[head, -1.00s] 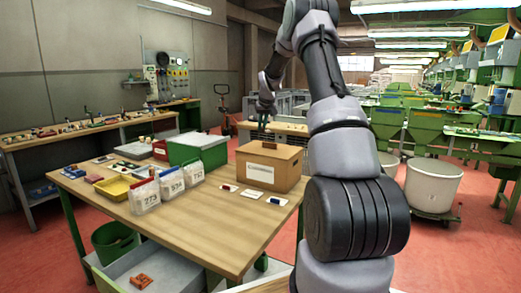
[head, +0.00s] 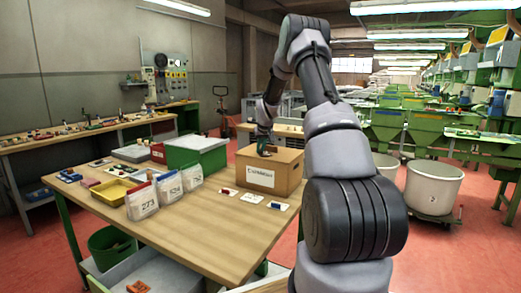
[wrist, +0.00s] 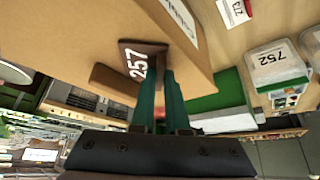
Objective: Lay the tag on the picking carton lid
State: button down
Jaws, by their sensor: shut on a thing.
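The picking carton (head: 284,184) is a brown box with a white label, standing at the right end of the wooden table; it also fills the upper left of the wrist view (wrist: 80,40). My gripper (head: 264,148) is at the carton's top. In the wrist view my gripper (wrist: 155,75) has its green fingers shut on a dark brown tag marked 257 (wrist: 135,58). The tag is at the carton's lid; I cannot tell if it touches. In the head view the tag is too small to make out.
White numbered bags (head: 142,202) and a yellow tray (head: 114,192) stand left of the carton. A green box with a white lid (head: 198,155) is behind them. Small cards (head: 252,198) lie in front of the carton. The table's front middle (head: 215,235) is clear.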

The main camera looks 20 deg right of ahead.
jog(key=c, duration=0.9)
grip_release()
jog(key=shift+f, duration=0.1)
jog(key=d+v, duration=0.1)
jog(key=v, duration=1.1)
jog(key=s+a+r+m, duration=0.1)
jog(key=s+a+r, duration=0.55)
jog(key=s, duration=0.25)
jog(key=s+a+r, duration=0.6)
jog(key=s+r, duration=0.2)
jog(key=s, duration=0.1)
jog(key=s+a+y, duration=0.1)
jog(key=s+a, duration=0.1)
jog(key=s, duration=0.6)
jog(key=s+a+m+y, duration=0.1)
jog(key=s+a, duration=0.2)
jog(key=s, duration=0.5)
jog(key=s+a+t+y, duration=0.1)
jog(key=s+a, duration=0.2)
jog(key=s, duration=0.5)
jog(key=shift+s+r+m, duration=0.3)
jog(key=shift+m, duration=0.1)
